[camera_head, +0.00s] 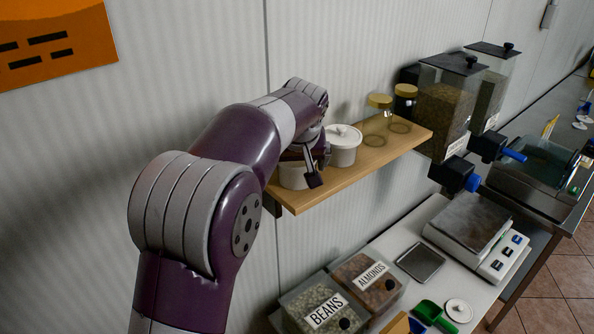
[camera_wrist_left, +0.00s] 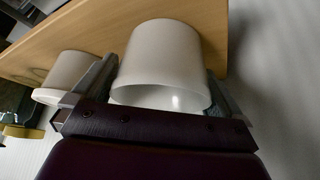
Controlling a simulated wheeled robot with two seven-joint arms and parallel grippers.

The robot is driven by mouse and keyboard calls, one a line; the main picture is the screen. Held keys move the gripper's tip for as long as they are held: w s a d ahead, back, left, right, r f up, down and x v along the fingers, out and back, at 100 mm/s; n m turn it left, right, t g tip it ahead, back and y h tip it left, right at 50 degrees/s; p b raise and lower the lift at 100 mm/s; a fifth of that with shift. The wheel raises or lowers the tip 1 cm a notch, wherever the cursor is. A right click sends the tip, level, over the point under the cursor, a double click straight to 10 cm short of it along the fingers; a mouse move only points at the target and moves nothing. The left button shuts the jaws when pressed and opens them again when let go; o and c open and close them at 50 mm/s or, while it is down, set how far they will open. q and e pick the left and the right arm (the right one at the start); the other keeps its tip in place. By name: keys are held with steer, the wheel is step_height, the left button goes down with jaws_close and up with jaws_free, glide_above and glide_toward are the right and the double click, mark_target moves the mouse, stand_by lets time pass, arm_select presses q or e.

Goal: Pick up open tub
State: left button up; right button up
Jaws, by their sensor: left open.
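The open tub (camera_head: 295,177) is white and stands at the left end of the wooden shelf, partly hidden by my arm and gripper. My left gripper (camera_head: 301,172) is at this tub, with a dark finger showing on its right side. In the left wrist view the tub (camera_wrist_left: 165,62) sits between the two spread fingers (camera_wrist_left: 158,78), its open rim facing the palm. Whether the fingers touch it I cannot tell. A second white tub (camera_head: 343,150), with a knobbed lid, stands just right of the gripper. My right gripper is not in view.
The wooden shelf (camera_head: 368,168) also holds jars with gold lids (camera_head: 379,104) further right. Dispensers (camera_head: 446,100) stand beyond its far end. Below are bean and almond bins (camera_head: 322,307), a scale (camera_head: 478,232) and a green scoop (camera_head: 430,314). The wall is close behind.

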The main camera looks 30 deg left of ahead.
arm_select(q)
steer(key=shift+s, duration=0.1)
steer(key=shift+f, duration=0.1)
steer(key=c, duration=0.7)
steer(key=shift+o, duration=0.2)
